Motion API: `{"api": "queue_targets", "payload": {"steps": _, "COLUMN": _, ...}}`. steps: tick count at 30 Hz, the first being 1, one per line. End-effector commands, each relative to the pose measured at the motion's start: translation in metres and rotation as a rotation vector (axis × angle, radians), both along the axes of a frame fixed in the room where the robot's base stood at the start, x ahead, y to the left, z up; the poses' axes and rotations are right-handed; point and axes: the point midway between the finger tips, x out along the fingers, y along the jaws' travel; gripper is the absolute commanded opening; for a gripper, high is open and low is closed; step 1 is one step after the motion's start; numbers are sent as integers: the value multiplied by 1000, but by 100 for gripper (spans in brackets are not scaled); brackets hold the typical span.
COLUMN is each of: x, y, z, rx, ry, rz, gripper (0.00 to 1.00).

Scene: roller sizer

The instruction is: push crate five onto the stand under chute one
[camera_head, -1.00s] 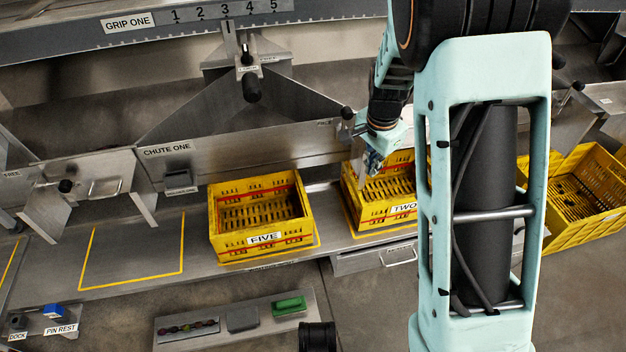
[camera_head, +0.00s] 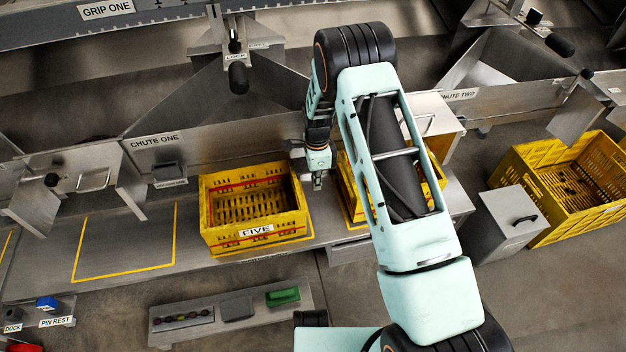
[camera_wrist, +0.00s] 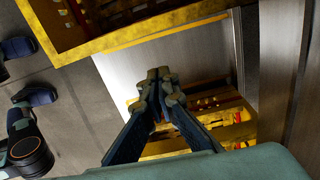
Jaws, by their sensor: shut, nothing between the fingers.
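Crate five (camera_head: 257,231) is an open yellow slatted crate with a FIVE label. It stands upright on the grey shelf, to the right of a bare yellow outline (camera_head: 125,272) below the CHUTE ONE sign (camera_head: 153,140). My gripper (camera_head: 317,186) is close by the crate's right side, between it and another yellow crate. In the wrist view my gripper (camera_wrist: 158,80) is shut and empty, with crate five (camera_wrist: 140,30) ahead of the fingertips and a strip of bare shelf between. I see no contact.
The second yellow crate (camera_head: 345,195) is partly hidden behind my arm. A larger yellow crate (camera_head: 530,190) and a grey box (camera_head: 508,225) stand at the right. Chute one's steel wall (camera_head: 230,140) rises behind crate five. The shelf left of crate five is clear.

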Motion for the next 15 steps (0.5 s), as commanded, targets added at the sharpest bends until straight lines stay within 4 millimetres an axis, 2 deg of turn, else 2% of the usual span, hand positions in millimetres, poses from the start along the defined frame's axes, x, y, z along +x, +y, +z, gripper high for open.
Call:
{"api": "queue_targets", "payload": {"steps": 1, "x": -1, "y": 0, "z": -16, "rx": 0, "ry": 3, "rz": -1, "gripper": 0}}
{"api": "queue_targets", "payload": {"steps": 8, "x": -1, "y": 0, "z": -65, "rx": -1, "ry": 3, "rz": 1, "gripper": 0}}
{"api": "queue_targets", "payload": {"steps": 15, "x": -7, "y": 31, "z": -64, "rx": 1, "ry": -1, "rz": 3, "gripper": 0}}
